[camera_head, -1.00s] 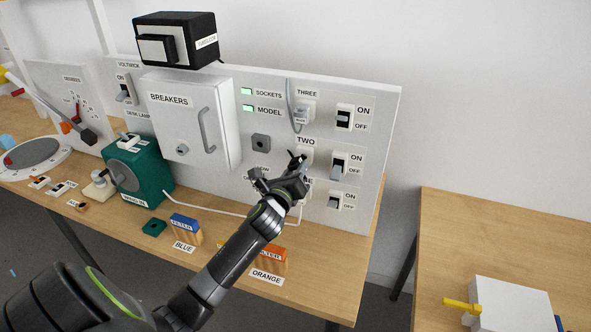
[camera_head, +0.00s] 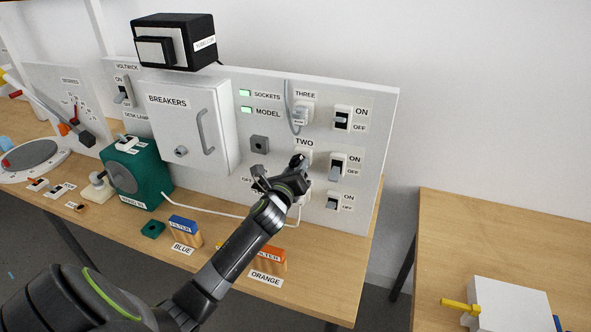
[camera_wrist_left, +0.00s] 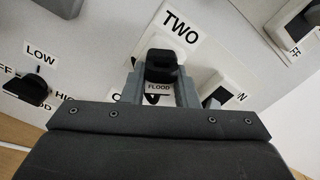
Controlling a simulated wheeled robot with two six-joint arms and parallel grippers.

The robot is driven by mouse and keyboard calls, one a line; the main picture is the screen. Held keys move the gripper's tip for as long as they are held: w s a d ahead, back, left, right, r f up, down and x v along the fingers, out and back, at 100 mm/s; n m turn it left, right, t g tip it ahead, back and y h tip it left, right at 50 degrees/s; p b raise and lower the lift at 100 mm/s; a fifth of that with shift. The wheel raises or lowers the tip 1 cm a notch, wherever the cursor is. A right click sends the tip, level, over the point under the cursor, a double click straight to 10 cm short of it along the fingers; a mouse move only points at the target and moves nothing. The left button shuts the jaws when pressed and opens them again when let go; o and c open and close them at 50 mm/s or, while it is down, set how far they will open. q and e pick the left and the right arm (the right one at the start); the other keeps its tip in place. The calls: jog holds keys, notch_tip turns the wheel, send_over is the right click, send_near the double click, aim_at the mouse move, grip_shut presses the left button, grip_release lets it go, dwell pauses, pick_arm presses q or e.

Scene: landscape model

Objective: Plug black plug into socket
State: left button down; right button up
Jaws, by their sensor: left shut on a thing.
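My left gripper (camera_head: 283,173) is at the white panel, just below the label TWO. It is shut on the black plug (camera_wrist_left: 163,65), which sits between its two grey fingers in the left wrist view and bears a tag reading FLOOD. The plug is in front of the white socket plate (camera_wrist_left: 182,42) under the label TWO. I cannot tell whether it touches the socket or is seated in it. In the head view the gripper hides much of this socket. My right gripper is not in view.
Socket THREE (camera_head: 303,113) above holds a grey plug with a cord. ON/OFF switches (camera_head: 337,166) stand close to the right. The breaker box (camera_head: 187,125) is to the left. A green box (camera_head: 146,183) and blue (camera_head: 185,229) and orange (camera_head: 270,260) blocks are on the table.

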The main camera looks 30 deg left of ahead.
pick_arm(q)
jog(key=shift+w+a, duration=0.1)
jog(key=shift+w, duration=0.3)
jog(key=c, duration=1.1)
grip_release()
jog(key=shift+o, duration=0.2)
jog(key=shift+s, duration=0.1)
jog(key=b+v, duration=0.2)
jog(key=v, duration=1.5)
jog(key=shift+b, duration=0.3)
